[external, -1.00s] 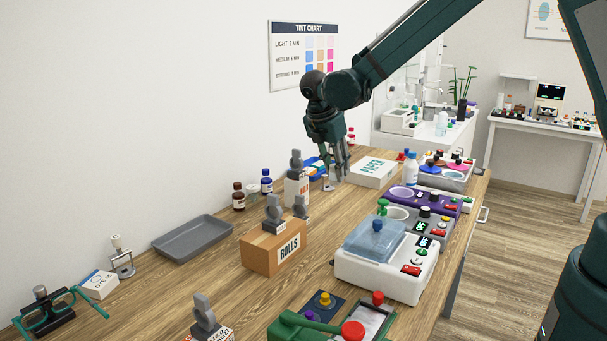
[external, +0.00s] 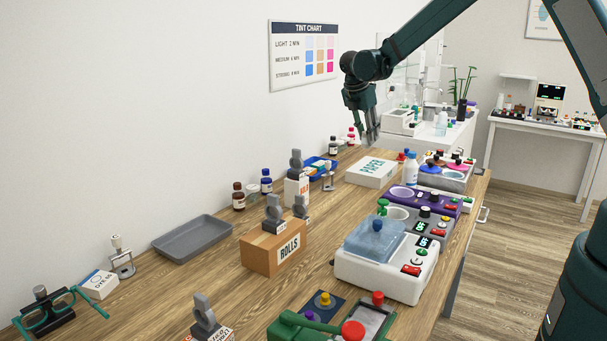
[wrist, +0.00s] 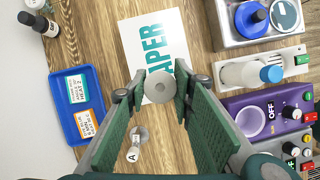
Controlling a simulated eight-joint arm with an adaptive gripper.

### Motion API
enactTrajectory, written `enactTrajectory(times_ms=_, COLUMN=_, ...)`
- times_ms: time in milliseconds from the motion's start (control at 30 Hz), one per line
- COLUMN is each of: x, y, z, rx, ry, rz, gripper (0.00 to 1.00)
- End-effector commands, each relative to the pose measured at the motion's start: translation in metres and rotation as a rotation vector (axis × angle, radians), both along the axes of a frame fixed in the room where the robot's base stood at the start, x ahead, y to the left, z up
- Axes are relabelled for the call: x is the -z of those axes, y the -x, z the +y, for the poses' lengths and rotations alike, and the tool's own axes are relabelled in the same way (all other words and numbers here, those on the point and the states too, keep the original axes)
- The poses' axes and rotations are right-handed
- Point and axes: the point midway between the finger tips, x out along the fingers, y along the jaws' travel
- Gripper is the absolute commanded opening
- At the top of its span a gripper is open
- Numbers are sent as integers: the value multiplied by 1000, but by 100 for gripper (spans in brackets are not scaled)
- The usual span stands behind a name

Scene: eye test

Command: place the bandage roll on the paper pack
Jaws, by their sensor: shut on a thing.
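The paper pack (external: 371,173) is a flat white box with teal PAPER lettering, lying on the wooden bench. In the wrist view its top (wrist: 133,34) shows ahead of the fingers and looks bare where visible. My gripper (external: 371,138) is in the air above the pack's far side in the external picture. In the wrist view its two green-padded fingers are shut on the bandage roll (wrist: 160,85), a pale grey-white round thing with a small central hole. The roll overlaps the pack's near edge in that view. In the external view I cannot make the roll out.
A blue tray (wrist: 73,105) with small labelled boxes and a small metal stand (wrist: 138,135) are left of the pack. A white bottle (external: 411,168) and a purple machine (external: 430,200) are on its right. A carton marked ROLLS (external: 274,250) stands nearer the camera.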

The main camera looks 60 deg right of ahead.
Motion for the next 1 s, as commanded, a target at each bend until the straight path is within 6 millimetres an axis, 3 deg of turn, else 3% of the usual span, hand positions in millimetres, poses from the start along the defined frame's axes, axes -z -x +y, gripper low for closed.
enactTrajectory(times_ms=100, x=-5, y=4, z=-30, rx=15, ry=1, rz=0, gripper=16)
enactTrajectory(times_ms=300, x=-7, y=9, z=-55, rx=24, ry=1, rz=0, gripper=16)
enactTrajectory(times_ms=767, x=-7, y=9, z=-60, rx=26, ry=2, rz=1, gripper=16)
enactTrajectory(times_ms=1000, x=11, y=9, z=-60, rx=25, ry=2, rz=1, gripper=16)
